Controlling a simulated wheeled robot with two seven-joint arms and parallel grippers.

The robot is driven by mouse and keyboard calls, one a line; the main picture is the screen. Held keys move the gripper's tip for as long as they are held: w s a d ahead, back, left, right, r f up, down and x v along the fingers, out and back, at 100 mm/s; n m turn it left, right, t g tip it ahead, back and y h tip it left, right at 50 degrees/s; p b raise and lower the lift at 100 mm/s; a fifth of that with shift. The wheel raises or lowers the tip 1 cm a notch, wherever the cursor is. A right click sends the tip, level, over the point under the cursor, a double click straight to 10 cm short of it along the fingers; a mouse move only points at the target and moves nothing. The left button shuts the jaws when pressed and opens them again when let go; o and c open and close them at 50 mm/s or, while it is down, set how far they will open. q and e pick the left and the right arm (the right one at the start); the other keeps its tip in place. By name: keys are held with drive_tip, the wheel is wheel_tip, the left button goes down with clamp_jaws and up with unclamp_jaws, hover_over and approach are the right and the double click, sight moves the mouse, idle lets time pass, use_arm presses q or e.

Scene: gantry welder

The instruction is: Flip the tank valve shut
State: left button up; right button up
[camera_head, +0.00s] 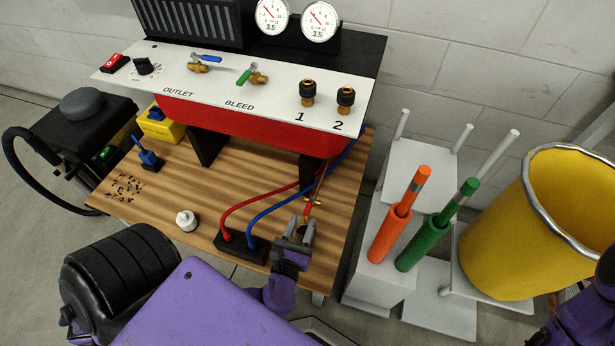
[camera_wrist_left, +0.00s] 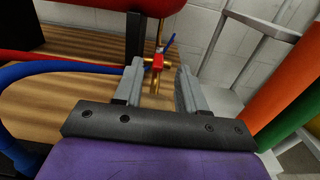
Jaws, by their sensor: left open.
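The red tank (camera_head: 250,127) sits under a white panel (camera_head: 230,85). Brass pipework hangs at its right end, with a small red and brass valve (camera_head: 308,209) low on it. In the left wrist view this valve (camera_wrist_left: 158,62) shows a red body and a short blue lever (camera_wrist_left: 170,42) tilted up to the right. My left gripper (camera_head: 299,229) is open and empty, just in front of the valve. In the wrist view the valve appears between the fingertips (camera_wrist_left: 158,76), beyond them; contact cannot be told. My right gripper is out of view.
The panel carries a blue-lever outlet valve (camera_head: 205,60) and a green-lever bleed valve (camera_head: 252,74). Red and blue hoses (camera_head: 290,204) run from a black block (camera_head: 240,248) beside my left gripper. Orange (camera_head: 388,236) and green (camera_head: 425,242) tubes and a yellow bucket (camera_head: 505,240) stand right.

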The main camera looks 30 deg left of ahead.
use_arm(q)
drive_tip(key=v, duration=0.4)
drive_tip(key=shift+s+d, duration=0.1)
drive_tip(key=shift+s, duration=0.2)
